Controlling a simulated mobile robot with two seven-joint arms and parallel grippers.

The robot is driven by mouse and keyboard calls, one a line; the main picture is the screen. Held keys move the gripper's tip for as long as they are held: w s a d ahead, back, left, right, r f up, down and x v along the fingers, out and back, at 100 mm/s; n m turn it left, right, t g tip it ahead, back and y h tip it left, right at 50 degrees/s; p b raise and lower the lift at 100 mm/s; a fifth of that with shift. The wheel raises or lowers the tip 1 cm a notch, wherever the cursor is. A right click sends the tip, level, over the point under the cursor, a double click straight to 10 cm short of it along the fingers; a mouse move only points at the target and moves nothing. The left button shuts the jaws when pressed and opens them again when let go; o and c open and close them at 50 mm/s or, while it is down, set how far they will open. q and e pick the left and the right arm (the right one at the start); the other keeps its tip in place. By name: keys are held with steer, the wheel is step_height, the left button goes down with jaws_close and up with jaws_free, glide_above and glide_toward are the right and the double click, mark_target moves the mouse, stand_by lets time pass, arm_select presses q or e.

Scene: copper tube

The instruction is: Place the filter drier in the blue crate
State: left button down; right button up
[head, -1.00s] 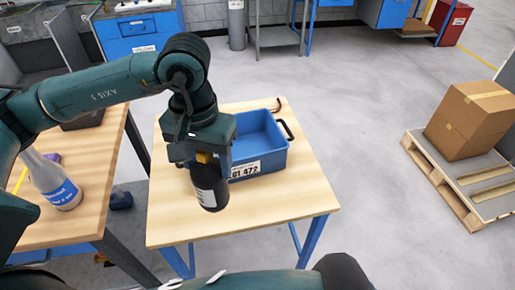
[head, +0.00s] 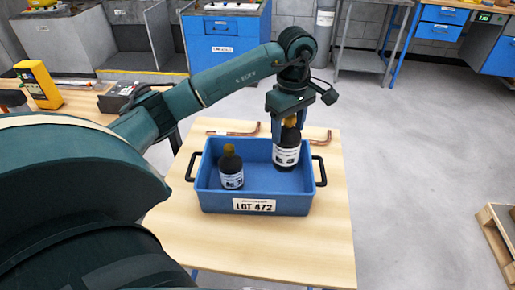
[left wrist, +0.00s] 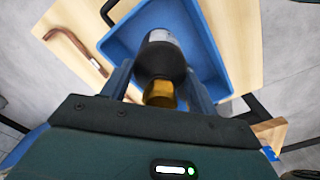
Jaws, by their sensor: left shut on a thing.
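My left gripper (head: 289,116) is shut on a filter drier (head: 287,154), a black cylinder with a white label and a brass-coloured end. The drier hangs upright, brass end up, at the right part of the blue crate (head: 216,201), its lower part within the crate's outline. I cannot tell whether it touches the crate floor. A second, similar black bottle-shaped drier (head: 231,168) stands inside the crate on the left. In the left wrist view, the held drier (left wrist: 161,58) sits between the fingers (left wrist: 160,88) above the crate (left wrist: 125,37). My right gripper is not in view.
The crate stands on a wooden table (head: 262,254) with black handles at its sides. Bent copper tubes (head: 232,132) lie behind it. A yellow device (head: 38,84) is on the left bench. The table front is clear.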

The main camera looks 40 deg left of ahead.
mark_target(282, 156)
arm_select(q)
steer(key=shift+w+a+f+n, duration=0.1)
steer(key=shift+a+f+n, duration=0.25)
steer(key=shift+f, duration=0.25)
steer(key=shift+w+a+f+n, duration=0.1)
steer(key=shift+a+f+n, duration=0.15)
steer(key=shift+f+n, duration=0.25)
step_height(282, 156, down, 4)
steer(key=shift+f, duration=0.1)
step_height(282, 156, down, 4)
steer(key=shift+f+p, duration=0.1)
steer(key=shift+p, duration=0.3)
steer(key=shift+f, duration=0.25)
steer(key=shift+c, duration=2.1)
jaws_free()
steer(key=shift+f, duration=0.1)
